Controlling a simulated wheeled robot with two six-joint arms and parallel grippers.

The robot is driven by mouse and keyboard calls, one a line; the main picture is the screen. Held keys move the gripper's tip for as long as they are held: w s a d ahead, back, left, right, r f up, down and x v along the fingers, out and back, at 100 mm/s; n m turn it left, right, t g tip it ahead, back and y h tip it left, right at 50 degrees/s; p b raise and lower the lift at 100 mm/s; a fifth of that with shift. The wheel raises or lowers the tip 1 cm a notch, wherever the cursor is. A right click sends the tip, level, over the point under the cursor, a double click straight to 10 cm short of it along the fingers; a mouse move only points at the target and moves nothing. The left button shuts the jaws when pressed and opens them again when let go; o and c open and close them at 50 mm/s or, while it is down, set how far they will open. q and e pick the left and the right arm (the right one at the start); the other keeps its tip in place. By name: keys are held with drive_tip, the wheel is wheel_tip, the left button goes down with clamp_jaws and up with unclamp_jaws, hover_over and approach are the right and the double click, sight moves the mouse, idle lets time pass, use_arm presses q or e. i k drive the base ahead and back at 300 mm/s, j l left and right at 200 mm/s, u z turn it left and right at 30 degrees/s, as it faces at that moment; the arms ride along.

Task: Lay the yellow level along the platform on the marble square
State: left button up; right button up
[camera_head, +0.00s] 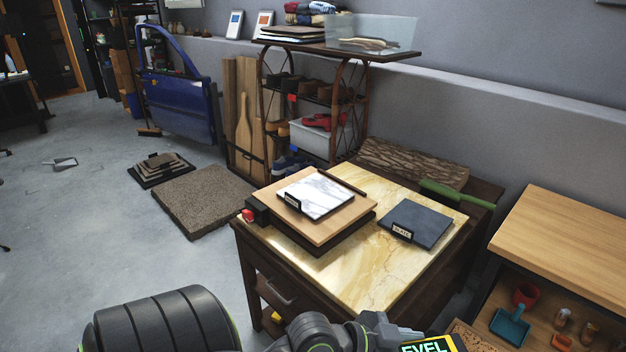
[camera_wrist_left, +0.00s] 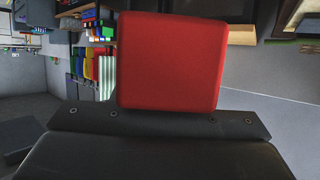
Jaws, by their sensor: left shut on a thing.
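The marble square (camera_head: 318,196), white with grey veins and a small dark label, lies on a light wooden platform (camera_head: 335,230) on the table. A slate square (camera_head: 418,222) with its own label lies to the right. A yellow piece with a dark label ending in "EVEL" (camera_head: 430,345), which looks like the level, shows at the bottom edge, mostly cut off. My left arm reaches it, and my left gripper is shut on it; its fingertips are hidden. In the left wrist view a red block (camera_wrist_left: 172,60) stands above a dark bolted bar. My right gripper is out of view.
The table top (camera_head: 365,275) is clear in front of the platform. A black box with a red knob (camera_head: 257,210) sits at the platform's left corner, a dark rod (camera_head: 340,182) behind the marble. A wooden bench (camera_head: 565,240) stands right.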

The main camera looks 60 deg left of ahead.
sight(320, 192)
drive_tip(key=j+z, duration=0.1)
drive_tip(key=j, duration=0.3)
drive_tip(key=k+j+z, duration=0.1)
drive_tip(key=j, duration=0.3)
drive_tip(key=k+j+z, duration=0.1)
drive_tip(key=j, duration=0.3)
drive_tip(key=k+j+z, duration=0.1)
drive_tip(key=j, duration=0.3)
drive_tip(key=k+j, duration=0.15)
drive_tip(key=j, duration=0.25)
drive_tip(key=i+j+z, duration=0.1)
drive_tip(key=j+z, duration=0.15)
drive_tip(key=j, duration=0.9)
drive_tip(key=j+z, duration=0.3)
drive_tip(key=j, duration=0.85)
drive_tip(key=k, duration=0.05)
